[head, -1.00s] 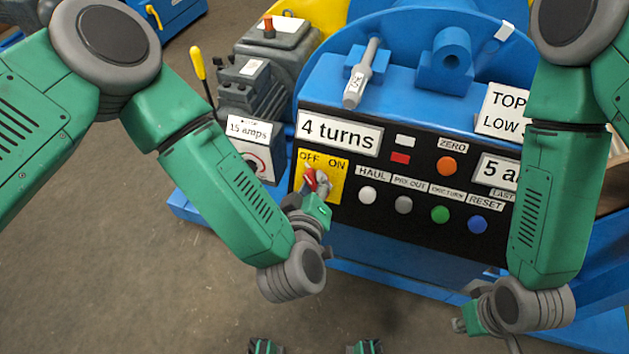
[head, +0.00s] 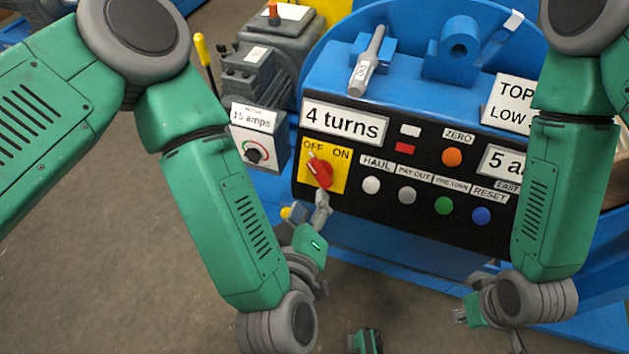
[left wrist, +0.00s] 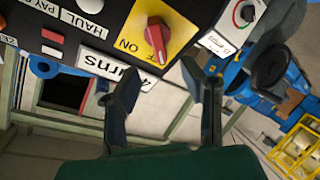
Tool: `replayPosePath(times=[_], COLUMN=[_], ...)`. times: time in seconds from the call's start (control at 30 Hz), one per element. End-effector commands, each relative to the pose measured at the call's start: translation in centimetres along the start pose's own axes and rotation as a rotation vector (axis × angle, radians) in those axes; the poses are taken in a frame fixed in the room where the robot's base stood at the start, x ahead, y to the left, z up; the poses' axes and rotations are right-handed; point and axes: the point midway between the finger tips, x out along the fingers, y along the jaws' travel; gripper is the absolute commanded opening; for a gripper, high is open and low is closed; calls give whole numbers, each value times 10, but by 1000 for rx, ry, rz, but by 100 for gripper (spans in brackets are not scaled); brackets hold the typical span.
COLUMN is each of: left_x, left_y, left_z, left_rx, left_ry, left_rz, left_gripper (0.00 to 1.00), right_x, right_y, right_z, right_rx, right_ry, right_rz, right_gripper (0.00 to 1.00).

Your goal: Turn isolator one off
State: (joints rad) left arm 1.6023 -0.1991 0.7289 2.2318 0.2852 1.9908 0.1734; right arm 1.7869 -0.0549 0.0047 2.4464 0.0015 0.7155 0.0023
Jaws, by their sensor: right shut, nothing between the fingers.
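The isolator is a red rotary handle (head: 319,172) on a yellow plate (head: 340,181) marked OFF and ON, at the left end of the black panel. Its white pointer line leans up and left, towards OFF. The red handle also shows in the left wrist view (left wrist: 156,38), beyond the fingertips. My left gripper (head: 321,204) is just below the plate, apart from the handle. In the left wrist view its two fingers (left wrist: 165,88) are spread with nothing between them. My right gripper (head: 462,318) is shut and empty, low at the right, away from the panel.
The black panel (head: 420,215) also carries HAUL, PAY OUT and other buttons in a row right of the isolator. A dial box (head: 258,140) labelled 15 amps stands to its left. A yellow-topped lever (head: 202,50) rises further left. The floor (head: 110,270) at lower left is clear.

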Motion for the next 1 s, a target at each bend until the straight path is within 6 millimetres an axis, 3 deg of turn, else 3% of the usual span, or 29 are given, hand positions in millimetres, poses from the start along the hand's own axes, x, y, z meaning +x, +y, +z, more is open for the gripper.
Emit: replayPosePath(times=[0.3,1.0], left_x=[-20,-20], left_y=[2,-3], left_z=[-1,-1], left_rx=[3,12], left_ry=[5,-3], left_rz=[6,-1], left_gripper=[36,36], right_x=[0,0], right_y=[0,0], right_z=[0,-2], right_rx=[0,0], right_ry=[0,-2], right_rz=[0,0], right_gripper=[0,0])
